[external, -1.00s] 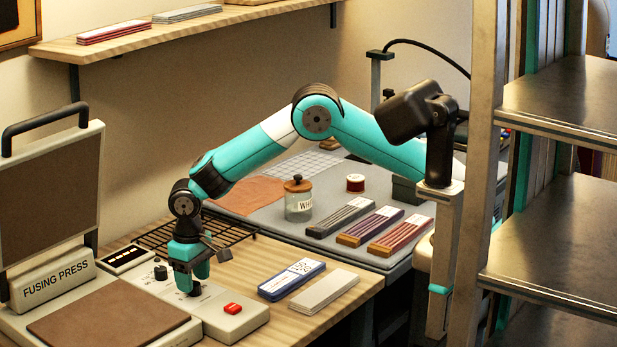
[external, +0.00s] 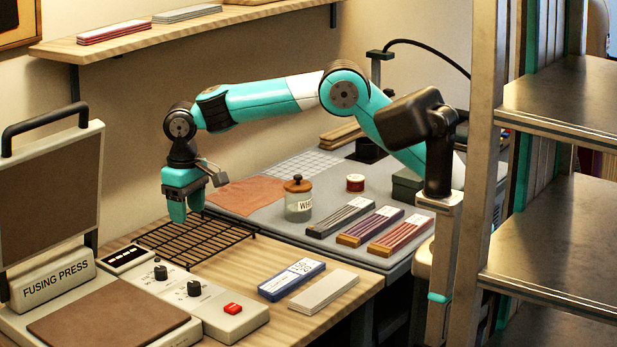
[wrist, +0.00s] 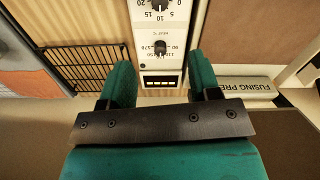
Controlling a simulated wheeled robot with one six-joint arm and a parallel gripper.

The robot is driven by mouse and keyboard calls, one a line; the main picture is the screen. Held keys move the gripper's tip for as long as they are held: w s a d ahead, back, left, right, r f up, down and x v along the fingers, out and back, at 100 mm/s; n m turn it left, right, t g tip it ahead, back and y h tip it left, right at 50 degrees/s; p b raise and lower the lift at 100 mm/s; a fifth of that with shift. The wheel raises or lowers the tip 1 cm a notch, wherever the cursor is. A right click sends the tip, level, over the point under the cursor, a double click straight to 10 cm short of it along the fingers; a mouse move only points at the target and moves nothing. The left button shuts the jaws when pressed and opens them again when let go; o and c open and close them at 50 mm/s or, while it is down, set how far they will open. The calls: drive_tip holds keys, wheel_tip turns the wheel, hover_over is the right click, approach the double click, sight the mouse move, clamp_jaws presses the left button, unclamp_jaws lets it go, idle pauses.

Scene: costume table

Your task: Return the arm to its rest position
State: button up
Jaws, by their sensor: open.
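My gripper (external: 186,212) is teal, open and empty. In the external view it hangs pointing down above the black wire rack (external: 190,243), near the back of the fusing press's control panel (external: 215,306). My arm reaches out from the right in a raised bend. In the wrist view my gripper's two fingers (wrist: 159,84) are spread wide, with nothing between them but the control panel (wrist: 144,38) seen beyond. The panel's two black knobs show in both views.
The fusing press (external: 62,225) stands open at left with its lid up. A blue case (external: 291,280) and a grey stack (external: 325,292) lie right of the panel. A glass jar (external: 298,207) and strip bundles sit on the grey mat. A metal shelf (external: 560,240) stands at right.

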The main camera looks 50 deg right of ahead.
drive_tip(key=s+d+r+n+y, duration=0.1)
drive_tip(key=s+d+r, duration=0.1)
drive_tip(key=s+d, duration=0.35)
drive_tip(key=s+d+r+n+y, duration=0.1)
drive_tip(key=s+d+r+n, duration=0.2)
drive_tip(key=d, duration=0.4)
drive_tip(key=s+d+f+y, duration=0.1)
drive_tip(key=s+d, duration=0.2)
drive_tip(key=s, duration=0.6)
drive_tip(key=s+d+f+n+y, duration=0.1)
drive_tip(key=s+d, duration=0.3)
drive_tip(key=s, duration=0.6)
drive_tip(key=shift+f, duration=0.7)
idle(0.3)
